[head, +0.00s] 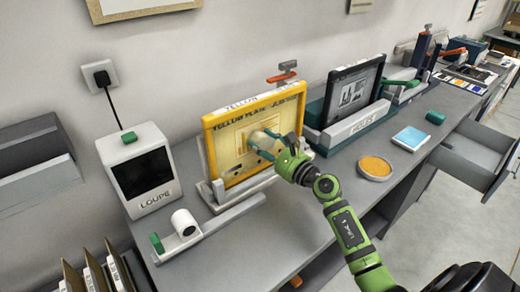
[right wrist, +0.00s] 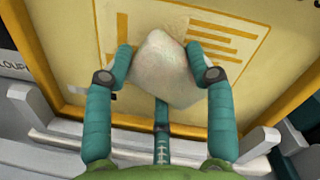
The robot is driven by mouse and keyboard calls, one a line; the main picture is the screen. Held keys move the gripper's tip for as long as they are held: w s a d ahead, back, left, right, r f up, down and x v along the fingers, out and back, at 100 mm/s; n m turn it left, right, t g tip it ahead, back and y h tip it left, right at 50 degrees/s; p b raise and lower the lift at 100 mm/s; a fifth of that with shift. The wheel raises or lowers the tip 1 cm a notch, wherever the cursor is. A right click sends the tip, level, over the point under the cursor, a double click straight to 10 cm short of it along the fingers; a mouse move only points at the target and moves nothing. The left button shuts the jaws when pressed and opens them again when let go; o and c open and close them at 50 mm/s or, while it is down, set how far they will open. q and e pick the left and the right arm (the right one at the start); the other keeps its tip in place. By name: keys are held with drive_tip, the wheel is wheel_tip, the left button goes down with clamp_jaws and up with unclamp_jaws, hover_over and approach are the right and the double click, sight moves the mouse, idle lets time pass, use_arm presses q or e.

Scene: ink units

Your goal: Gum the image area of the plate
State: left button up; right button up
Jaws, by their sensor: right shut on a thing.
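The yellow-framed plate (head: 228,148) stands upright, leaning slightly back, in a grey stand on the bench. My right gripper (head: 275,145) is in front of its face. In the right wrist view its teal fingers are shut on a whitish sponge-like pad (right wrist: 165,68). The pad lies over the plate's printed area (right wrist: 225,30); whether it touches the surface I cannot tell. The pad also shows in the head view (head: 262,138), partly behind the fingers. A round dish of orange-yellow material (head: 375,167) sits on the bench to the right. My left gripper is out of view.
The loupe box (head: 143,170) and a white roll on a stand (head: 185,224) are left of the plate. A dark-framed holder (head: 352,94) stands to its right. A blue pad (head: 410,138) and green block (head: 435,117) lie near the dish. A drawer (head: 476,152) stands open.

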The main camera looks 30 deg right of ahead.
sight(274, 141)
drive_tip(key=shift+w+d+b, duration=0.15)
drive_tip(key=shift+d+b, duration=0.7)
drive_tip(key=shift+d, duration=0.1)
drive_tip(key=shift+w+d+b, duration=0.15)
drive_tip(key=shift+d+b, duration=0.25)
drive_tip(key=shift+d, duration=0.35)
drive_tip(key=d+b, duration=0.3)
drive_tip(key=shift+w+d, duration=0.2)
drive_tip(key=shift+d, duration=0.05)
drive_tip(key=shift+r, duration=0.1)
